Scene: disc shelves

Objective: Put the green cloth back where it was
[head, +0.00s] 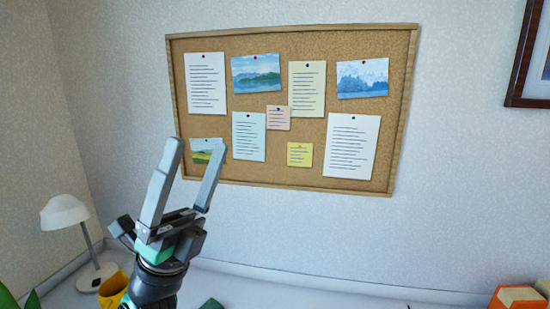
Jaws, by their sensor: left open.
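My left gripper (196,147) is raised in front of the wall, its two fingers apart and pointing up. Nothing shows between the fingers. A small dark green patch (212,304) shows at the bottom edge, right of my left wrist. It is cut off by the frame, and I cannot tell whether it is the green cloth. No other cloth can be made out. My right gripper is not in view.
A corkboard (290,186) with pinned papers and pictures hangs behind the gripper. A white lamp (65,213) and a yellow object (113,288) stand at lower left. Orange box-like objects (520,296) are at lower right. The white surface (300,294) between looks mostly clear.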

